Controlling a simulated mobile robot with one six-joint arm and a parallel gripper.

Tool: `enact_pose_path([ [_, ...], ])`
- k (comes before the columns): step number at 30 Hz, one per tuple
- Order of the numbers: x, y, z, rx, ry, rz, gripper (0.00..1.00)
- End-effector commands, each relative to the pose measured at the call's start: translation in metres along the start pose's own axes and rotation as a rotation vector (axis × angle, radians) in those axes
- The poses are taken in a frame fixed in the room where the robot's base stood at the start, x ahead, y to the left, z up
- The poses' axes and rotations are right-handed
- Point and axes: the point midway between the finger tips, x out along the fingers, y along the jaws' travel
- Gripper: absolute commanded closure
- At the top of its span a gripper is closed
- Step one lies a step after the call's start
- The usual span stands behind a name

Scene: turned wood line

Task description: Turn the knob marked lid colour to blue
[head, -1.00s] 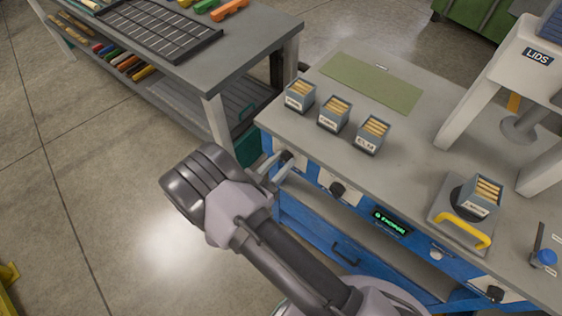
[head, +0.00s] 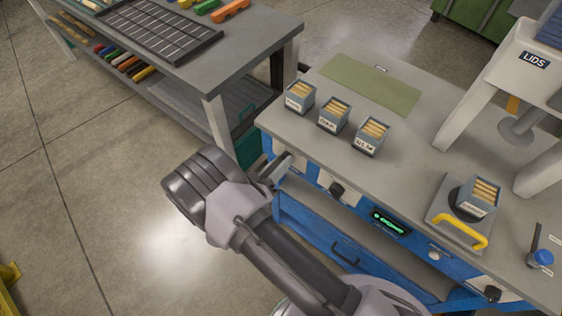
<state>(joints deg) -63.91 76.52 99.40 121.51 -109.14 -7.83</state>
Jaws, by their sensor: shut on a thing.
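My gripper (head: 278,168) is at the left end of the blue front panel (head: 312,178). It is shut on the leftmost knob there, which its fingers now mostly cover. A second dark knob (head: 337,190) sits to the right on a white plate. A third dark knob (head: 492,293) is at the far right of the panel. The knob markings are too small to read, and the held knob's pointer is hidden. A small display (head: 389,222) with green text sits between the knobs; its text is not legible.
Several grey boxes with wooden pieces, such as this one (head: 371,137), stand on the bench top (head: 400,165). A box (head: 478,196) sits in a fixture with a yellow handle (head: 461,237) before the LIDS machine (head: 533,60). A grey table (head: 235,70) stands at the left.

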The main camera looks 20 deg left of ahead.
Motion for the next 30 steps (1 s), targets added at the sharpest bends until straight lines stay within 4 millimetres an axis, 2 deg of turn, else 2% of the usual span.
enact_pose_path([
  [15,-0.0002,-0.0001,0.0011,-0.434,-0.002,0.000,1.00],
  [30,-0.0002,-0.0005,0.0013,-0.613,-0.002,-0.001,1.00],
])
